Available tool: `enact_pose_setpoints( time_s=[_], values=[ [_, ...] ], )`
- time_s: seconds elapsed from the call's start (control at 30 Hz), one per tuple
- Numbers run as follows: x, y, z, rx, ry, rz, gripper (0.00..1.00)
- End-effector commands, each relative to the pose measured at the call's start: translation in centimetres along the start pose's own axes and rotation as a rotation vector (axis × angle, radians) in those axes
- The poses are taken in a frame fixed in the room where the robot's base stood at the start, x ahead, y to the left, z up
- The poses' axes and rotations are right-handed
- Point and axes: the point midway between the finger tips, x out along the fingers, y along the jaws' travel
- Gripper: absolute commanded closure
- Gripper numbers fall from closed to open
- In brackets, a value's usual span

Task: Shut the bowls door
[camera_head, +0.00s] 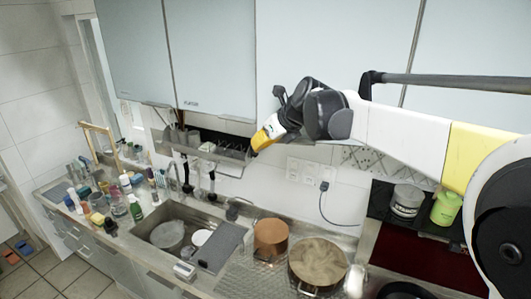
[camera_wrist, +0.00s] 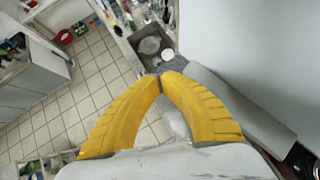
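Several pale blue wall-cabinet doors run along the top of the head view, one at the left (camera_head: 128,48), one in the middle (camera_head: 213,58) and a wide one (camera_head: 330,45) behind my arm. None is labelled as the bowls door, and I cannot tell which it is or how far any stands ajar. My gripper (camera_head: 262,142) has yellow fingers and is in front of the cabinets' lower edge, above the counter. In the wrist view the tips of my gripper (camera_wrist: 160,76) meet with nothing between them. A large pale panel (camera_wrist: 245,45) is close at right there.
A dish rack (camera_head: 220,150) hangs behind my gripper. Below are a sink (camera_head: 160,222) with dishes, a copper-coloured pot (camera_head: 270,238), a wide pan (camera_head: 318,262) and bottles (camera_head: 135,208). Tiled floor (camera_wrist: 95,70) is open at left in the wrist view.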

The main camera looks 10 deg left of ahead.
Motion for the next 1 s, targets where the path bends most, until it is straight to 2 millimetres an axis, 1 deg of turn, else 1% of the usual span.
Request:
enact_pose_setpoints(
  time_s=[0.03,0.2,0.3,0.43,0.6,0.7,1.0],
  values=[
    [0.5,-0.9,0.6,0.001,0.0,-0.001,1.0],
    [2.2,-3.7,2.4,0.001,0.0,-0.001,1.0],
    [3.0,-5.2,3.2,0.0,0.0,-0.001,1.0],
    [3.8,-6.6,3.9,0.001,0.0,-0.001,1.0],
    [4.3,-7.7,4.4,0.001,0.0,0.0,1.0],
    [4.4,-7.9,4.5,0.0,0.0,0.0,1.0],
    [4.4,-7.9,4.5,0.0,0.0,0.0,1.0]
  ],
)
